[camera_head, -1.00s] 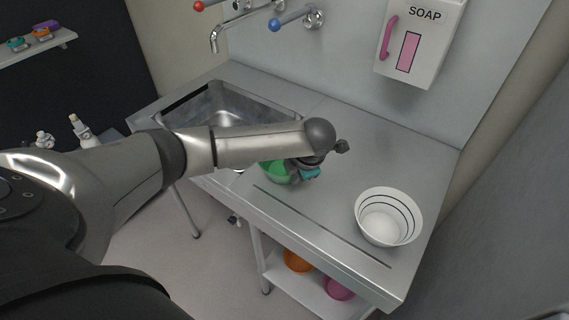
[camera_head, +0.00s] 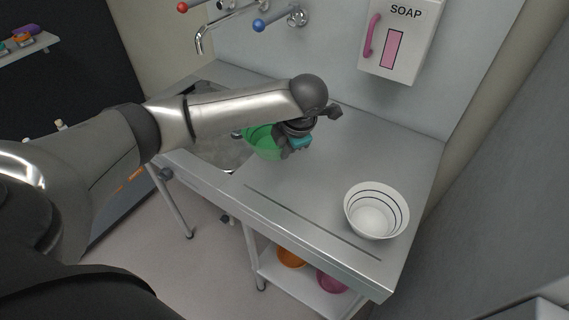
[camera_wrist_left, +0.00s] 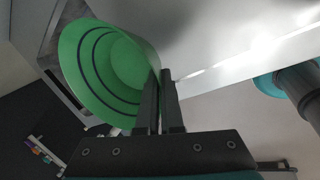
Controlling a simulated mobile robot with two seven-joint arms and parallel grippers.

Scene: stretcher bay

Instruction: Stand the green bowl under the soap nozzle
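The green bowl (camera_head: 259,143) is at the counter's middle, by the right end of the sink, partly hidden behind my left gripper (camera_head: 284,152). In the left wrist view, the green bowl (camera_wrist_left: 104,72) is tilted, with dark rings inside. The left gripper's fingers (camera_wrist_left: 161,95) are close together with the bowl's rim between them. Whether the bowl clears the counter is hard to tell. The white soap dispenser (camera_head: 412,48) with a pink handle hangs on the back wall, to the right of the bowl. Its nozzle cannot be made out.
A white bowl (camera_head: 377,213) with dark rings stands at the counter's front right. The counter (camera_head: 345,150) below the dispenser is clear. The sink (camera_head: 222,150) and tap (camera_head: 200,40) are left. Orange (camera_head: 291,255) and pink (camera_head: 331,279) bowls sit on the shelf below.

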